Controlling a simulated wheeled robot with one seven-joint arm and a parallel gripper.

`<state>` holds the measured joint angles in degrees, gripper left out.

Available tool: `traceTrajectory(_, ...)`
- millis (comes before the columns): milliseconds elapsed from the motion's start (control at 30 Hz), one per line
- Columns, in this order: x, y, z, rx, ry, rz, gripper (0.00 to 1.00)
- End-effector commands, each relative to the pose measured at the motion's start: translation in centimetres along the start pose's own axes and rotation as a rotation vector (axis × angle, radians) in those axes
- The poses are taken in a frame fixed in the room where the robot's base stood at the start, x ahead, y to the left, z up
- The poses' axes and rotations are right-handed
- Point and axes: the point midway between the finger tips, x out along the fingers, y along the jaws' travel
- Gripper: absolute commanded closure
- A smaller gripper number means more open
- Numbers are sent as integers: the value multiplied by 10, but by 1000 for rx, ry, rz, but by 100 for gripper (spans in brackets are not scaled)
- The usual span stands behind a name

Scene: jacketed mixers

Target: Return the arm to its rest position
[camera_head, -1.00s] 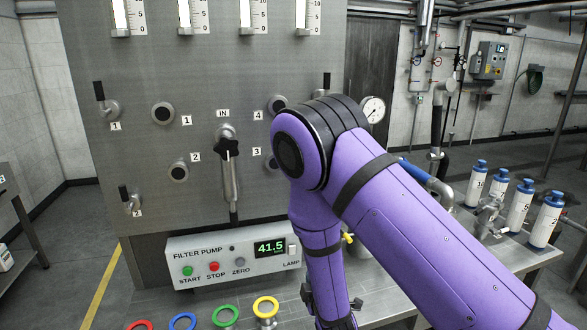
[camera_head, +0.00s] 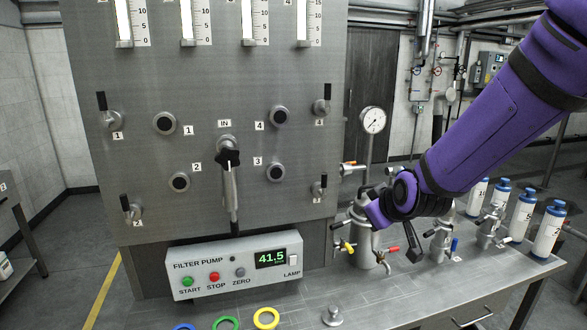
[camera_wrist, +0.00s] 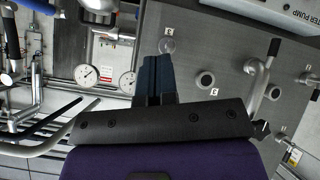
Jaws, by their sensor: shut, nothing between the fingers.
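My purple arm (camera_head: 490,130) enters the head view from the upper right and slopes down to the left. Its dark wrist joint (camera_head: 408,195) is in front of the steel vessels on the bench, right of the grey panel. In the head view my gripper cannot be made out clearly. In the wrist view my gripper (camera_wrist: 155,60) has its two dark blue fingers together, with nothing between them. The fingers point toward the panel (camera_wrist: 215,50), which appears turned in that view. I cannot tell the distance between them.
The panel (camera_head: 100,190) carries valve levers, ports and gauge tubes. The filter pump box (camera_head: 235,263) reads 41.5. A round gauge (camera_head: 373,119) rises behind my arm. Several white bottles with blue caps (camera_head: 520,212) stand on the right. Coloured rings (camera_head: 266,318) lie at the front.

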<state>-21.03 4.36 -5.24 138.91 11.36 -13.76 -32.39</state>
Motion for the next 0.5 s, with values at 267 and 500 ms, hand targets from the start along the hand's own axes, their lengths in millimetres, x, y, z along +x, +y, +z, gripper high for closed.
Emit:
traceTrajectory(267,-91,27,11,177,-98,-46,100)
traceTrajectory(500,-170,37,37,317,-204,-51,100)
